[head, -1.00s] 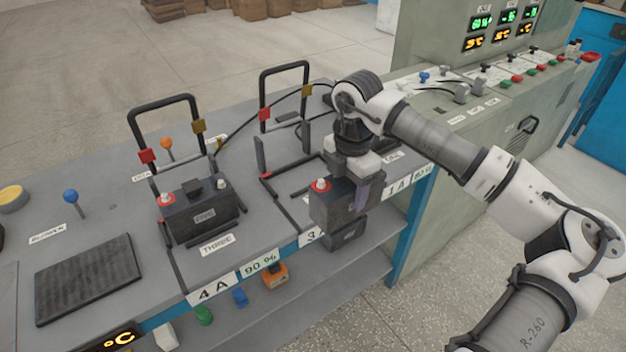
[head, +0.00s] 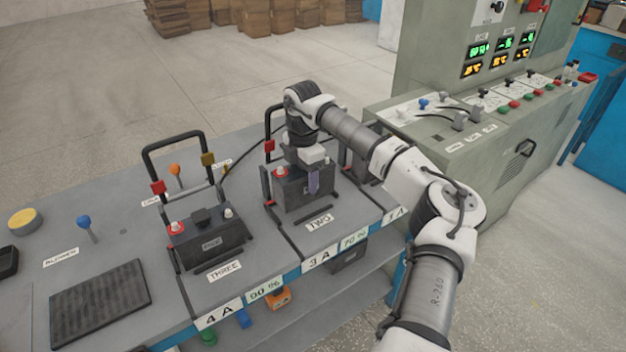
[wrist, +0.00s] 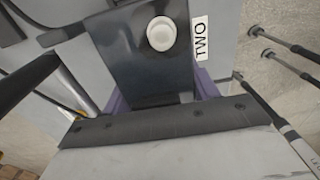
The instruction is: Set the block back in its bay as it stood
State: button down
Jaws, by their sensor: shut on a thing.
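The dark block (head: 292,196) stands upright in the bay marked TWO (head: 320,222), in front of that bay's black frame. Its red-ringed terminal (head: 281,171) is on the left; a white terminal (wrist: 161,34) shows in the wrist view. My gripper (head: 312,181) is over the block and shut on it, with a purple finger down its front face. The wrist view shows purple fingers at both sides of the block (wrist: 145,70). I cannot tell whether the block's underside touches the bay floor.
A similar block (head: 208,243) stands in bay THREE to the left, under a raised black handle (head: 178,140). Another dark block (head: 357,168) is partly hidden behind my arm on the right. A black ribbed mat (head: 100,300) and blue knob (head: 84,222) are farther left.

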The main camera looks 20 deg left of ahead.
jog(key=shift+w+a, duration=0.15)
jog(key=shift+a, duration=0.05)
jog(key=shift+f+p, duration=0.75)
jog(key=shift+f, duration=0.85)
jog(key=shift+f, duration=0.1)
jog(key=shift+c, duration=2.1)
grip_release()
jog(key=shift+f, duration=0.1)
notch_tip(320, 180, up, 8)
jog(key=shift+f+b, duration=0.15)
jog(key=shift+b, duration=0.95)
jog(key=o, duration=0.4)
